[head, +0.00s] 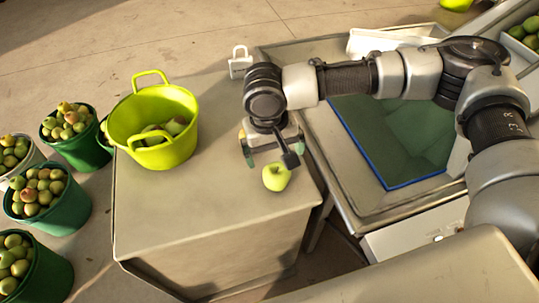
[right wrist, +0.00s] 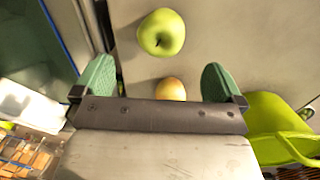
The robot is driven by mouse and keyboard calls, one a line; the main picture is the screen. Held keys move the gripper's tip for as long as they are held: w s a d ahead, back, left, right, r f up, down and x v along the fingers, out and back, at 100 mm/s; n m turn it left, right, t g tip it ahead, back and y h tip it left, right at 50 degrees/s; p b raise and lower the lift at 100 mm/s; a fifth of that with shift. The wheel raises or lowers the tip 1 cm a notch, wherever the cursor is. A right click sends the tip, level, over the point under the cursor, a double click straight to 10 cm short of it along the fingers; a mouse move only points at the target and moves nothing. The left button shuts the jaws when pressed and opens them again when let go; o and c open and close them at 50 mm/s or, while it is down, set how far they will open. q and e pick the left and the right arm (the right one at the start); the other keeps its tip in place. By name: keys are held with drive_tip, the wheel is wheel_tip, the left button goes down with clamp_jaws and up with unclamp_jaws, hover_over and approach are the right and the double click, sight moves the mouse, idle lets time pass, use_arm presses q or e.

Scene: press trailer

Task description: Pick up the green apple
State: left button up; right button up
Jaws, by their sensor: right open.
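The green apple (head: 276,177) sits on the beige table top (head: 215,215), near its right edge in the head view. It also shows in the right wrist view (right wrist: 161,32), beyond the fingertips and between their lines. My right gripper (head: 270,150) is above the table just behind the apple in the head view, apart from it. In the right wrist view its two green-padded fingers (right wrist: 158,80) are wide apart with nothing held between them. A second, yellowish-orange fruit (right wrist: 171,90) lies below, between the fingers; the gripper hides it in the head view. My left gripper is not in view.
A yellow-green tub (head: 185,105) holding some fruit stands at the table's back left. Several green buckets of fruit (head: 42,192) stand on the floor at left. A metal bin with a blue-edged opening (head: 350,150) is at right. The table's front left is clear.

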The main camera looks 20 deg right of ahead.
sight(276, 171)
drive_tip(key=shift+d+f, duration=0.15)
drive_tip(key=shift+f, duration=0.15)
drive_tip(key=f, duration=0.1)
drive_tip(key=s+f, duration=0.1)
drive_tip(key=f, duration=0.1)
drive_tip(key=shift+d+f, duration=0.15)
drive_tip(key=shift+f, duration=0.4)
drive_tip(key=f, duration=0.5)
drive_tip(key=shift+w+d, duration=0.1)
drive_tip(key=shift+w, duration=0.2)
drive_tip(key=shift+f, duration=0.2)
drive_tip(key=shift+c, duration=0.5)
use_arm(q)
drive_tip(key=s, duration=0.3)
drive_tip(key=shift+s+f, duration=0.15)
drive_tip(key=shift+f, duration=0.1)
use_arm(e)
drive_tip(key=c, duration=1)
